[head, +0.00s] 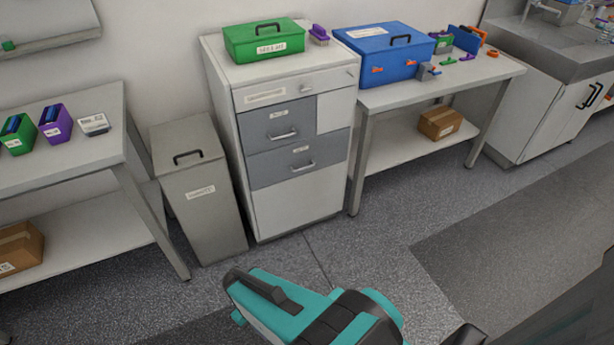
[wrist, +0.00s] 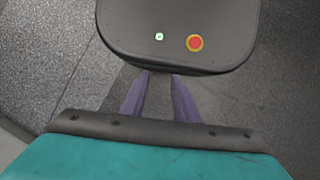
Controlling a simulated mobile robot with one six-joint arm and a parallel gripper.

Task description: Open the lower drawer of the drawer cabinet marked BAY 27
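A white drawer cabinet (head: 300,205) stands against the wall in the head view. It has two grey drawers, an upper drawer (head: 261,124) and a lower drawer (head: 265,171), each with a bar handle and a small label. Both look shut. The lower drawer's handle (head: 303,166) is a light horizontal bar. The labels are too small to read. In the wrist view, my gripper (wrist: 159,77) has two purple fingers with a gap between them, and holds nothing. It points down over the floor, away from the cabinet. Its fingers cannot be made out in the head view.
A green box (head: 248,41) sits on the cabinet. A grey lidded bin (head: 205,205) stands close on its left. A table with a blue case (head: 384,61) stands on its right, with a cardboard box (head: 440,123) below. The floor (head: 330,250) before the cabinet is clear.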

